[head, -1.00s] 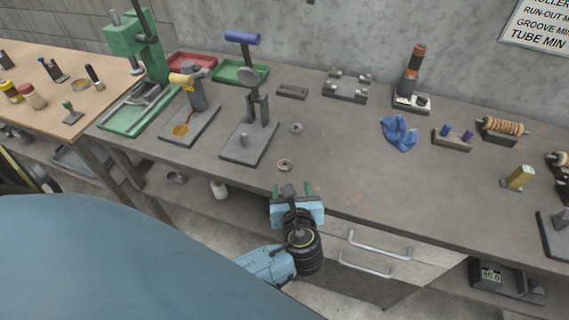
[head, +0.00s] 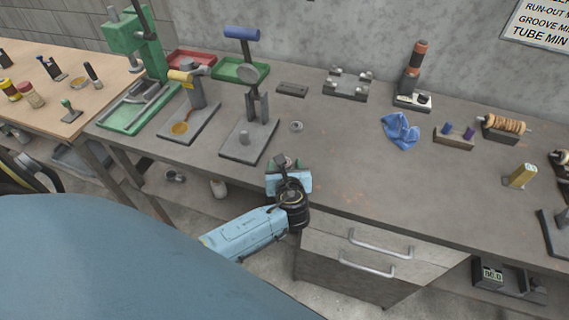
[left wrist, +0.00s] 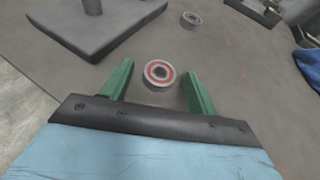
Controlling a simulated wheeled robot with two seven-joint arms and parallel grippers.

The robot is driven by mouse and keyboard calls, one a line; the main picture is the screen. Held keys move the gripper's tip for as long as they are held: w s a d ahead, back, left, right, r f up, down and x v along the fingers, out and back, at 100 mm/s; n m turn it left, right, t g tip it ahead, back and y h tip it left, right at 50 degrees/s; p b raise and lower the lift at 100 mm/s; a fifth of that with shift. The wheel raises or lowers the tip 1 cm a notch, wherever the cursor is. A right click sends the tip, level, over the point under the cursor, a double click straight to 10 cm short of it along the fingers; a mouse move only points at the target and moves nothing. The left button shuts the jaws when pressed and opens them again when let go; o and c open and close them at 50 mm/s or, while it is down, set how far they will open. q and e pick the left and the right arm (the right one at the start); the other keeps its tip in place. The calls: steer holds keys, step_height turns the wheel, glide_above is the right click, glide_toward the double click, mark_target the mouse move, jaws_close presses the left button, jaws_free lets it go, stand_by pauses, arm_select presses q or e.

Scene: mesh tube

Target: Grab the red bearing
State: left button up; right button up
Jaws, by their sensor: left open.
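The red bearing (left wrist: 159,74), a small ring with a red face and metal rim, lies flat on the grey bench in the left wrist view. My left gripper (left wrist: 158,88) is open, with a green finger on each side of the bearing and a visible gap on both sides. In the head view my left gripper (head: 286,165) is over the front edge of the bench and mostly covers the bearing. My right gripper does not show.
A second, grey bearing (head: 296,126) lies farther back; it also shows in the left wrist view (left wrist: 191,19). A press stand with a dark base (head: 247,141) is close on the left. A blue cloth (head: 400,131) lies to the right. The bench between is clear.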

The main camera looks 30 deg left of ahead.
arm_select(q)
steer(key=c, duration=1.1)
